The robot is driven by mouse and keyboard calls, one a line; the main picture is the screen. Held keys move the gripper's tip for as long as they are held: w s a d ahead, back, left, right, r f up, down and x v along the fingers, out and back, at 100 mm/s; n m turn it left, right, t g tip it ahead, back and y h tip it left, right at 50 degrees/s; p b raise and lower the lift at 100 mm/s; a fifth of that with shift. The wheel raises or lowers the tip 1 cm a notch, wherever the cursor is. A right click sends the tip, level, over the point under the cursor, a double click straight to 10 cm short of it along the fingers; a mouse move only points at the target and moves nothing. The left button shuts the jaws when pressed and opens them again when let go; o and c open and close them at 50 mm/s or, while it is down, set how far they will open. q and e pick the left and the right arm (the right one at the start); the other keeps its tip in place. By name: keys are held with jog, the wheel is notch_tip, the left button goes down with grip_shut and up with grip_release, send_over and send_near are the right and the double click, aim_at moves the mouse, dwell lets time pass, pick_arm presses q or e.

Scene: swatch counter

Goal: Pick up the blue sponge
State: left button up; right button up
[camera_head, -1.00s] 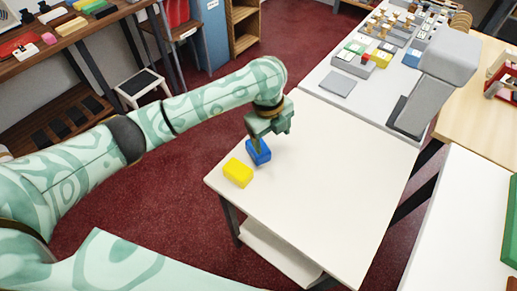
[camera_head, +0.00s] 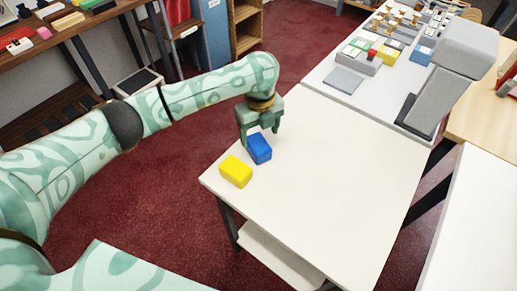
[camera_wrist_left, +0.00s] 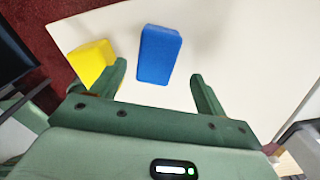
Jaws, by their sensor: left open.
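The yellow block (camera_wrist_left: 92,63) is outside the gap, close to the left finger. Contact cannot be told. My right gripper is not in view.
The rest of the white table (camera_head: 325,185) is bare. A grey counter behind holds a flat grey pad (camera_head: 342,80) and several small blocks. A wooden desk with small items stands at the upper left.

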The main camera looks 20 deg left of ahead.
aim_at(258, 143)
pick_arm(q)
jog(key=f+b, duration=0.2)
jog(key=f, duration=0.3)
jog(key=shift+a+f+b, duration=0.1)
jog(key=shift+a+b, duration=0.15)
jog(key=shift+b, duration=0.15)
jog(key=shift+r, duration=0.2)
jog(key=shift+s, duration=0.1)
jog(key=c, duration=1.1)
jog(key=shift+r, duration=0.1)
jog(key=shift+c, duration=0.2)
jog(key=shift+r+p, duration=0.25)
jog(key=shift+p, duration=0.1)
jog(key=r+p, duration=0.2)
jog(key=r, duration=0.1)
jog(key=r+p, duration=0.1)
jog(key=shift+s+r, duration=0.15)
jog(key=shift+s, duration=0.2)
jog(key=s+a+r+p, duration=0.1)
jog(key=s+r+p, duration=0.7)
jog(key=s, duration=0.5)
jog(key=shift+a, duration=0.4)
